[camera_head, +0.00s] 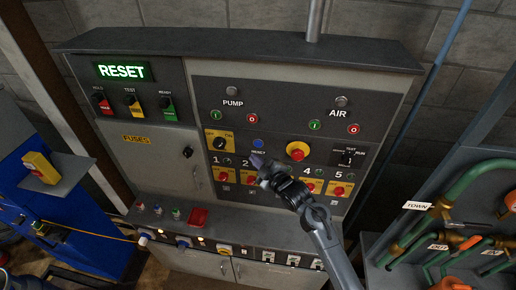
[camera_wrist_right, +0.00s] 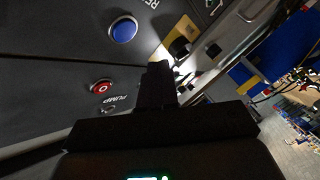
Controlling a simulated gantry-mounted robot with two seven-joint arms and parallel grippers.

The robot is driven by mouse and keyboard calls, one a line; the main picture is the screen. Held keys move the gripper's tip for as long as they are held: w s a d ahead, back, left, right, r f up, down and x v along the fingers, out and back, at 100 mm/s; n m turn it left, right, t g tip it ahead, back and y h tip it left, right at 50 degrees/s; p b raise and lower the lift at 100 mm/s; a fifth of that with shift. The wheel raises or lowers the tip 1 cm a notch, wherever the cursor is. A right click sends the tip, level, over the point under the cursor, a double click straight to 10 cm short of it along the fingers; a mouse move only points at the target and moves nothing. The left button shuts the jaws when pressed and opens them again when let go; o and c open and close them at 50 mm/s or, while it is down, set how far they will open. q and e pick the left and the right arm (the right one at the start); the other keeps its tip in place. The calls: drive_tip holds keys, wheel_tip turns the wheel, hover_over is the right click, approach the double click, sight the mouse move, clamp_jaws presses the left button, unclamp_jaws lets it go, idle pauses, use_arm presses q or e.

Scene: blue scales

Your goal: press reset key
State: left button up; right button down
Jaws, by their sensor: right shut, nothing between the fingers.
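The reset key is a round blue button (camera_head: 258,144) on the dark control panel, with a partly covered label under it. It also shows in the right wrist view as a blue button (camera_wrist_right: 123,29) near a "RE..." label. My right gripper (camera_head: 257,160) is shut and empty, with its tip just below the blue button in the head view. In the right wrist view its dark fingers (camera_wrist_right: 157,84) are together, and a gap shows between them and the button. I cannot tell whether the tip touches the panel. A green lit display (camera_head: 121,71) reads RESET. My left gripper is not in view.
A yellow ON switch (camera_head: 219,141) is left of the blue button, and a red mushroom button (camera_head: 298,151) is right of it. PUMP and AIR buttons are above; numbered red knobs are below. Green pipes (camera_head: 460,185) stand at the right, a blue cabinet (camera_head: 60,225) at the left.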

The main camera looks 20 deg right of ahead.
sight(258, 144)
drive_tip(key=w+d+b, duration=0.1)
drive_tip(key=w+d, duration=0.1)
drive_tip(key=w, duration=0.1)
drive_tip(key=shift+w+b, duration=0.1)
drive_tip(key=shift+b, duration=0.3)
idle(0.6)
idle(0.7)
idle(0.6)
drive_tip(key=shift+w, duration=0.15)
drive_tip(key=shift+w+d, duration=0.2)
drive_tip(key=shift+w, duration=0.05)
idle(0.4)
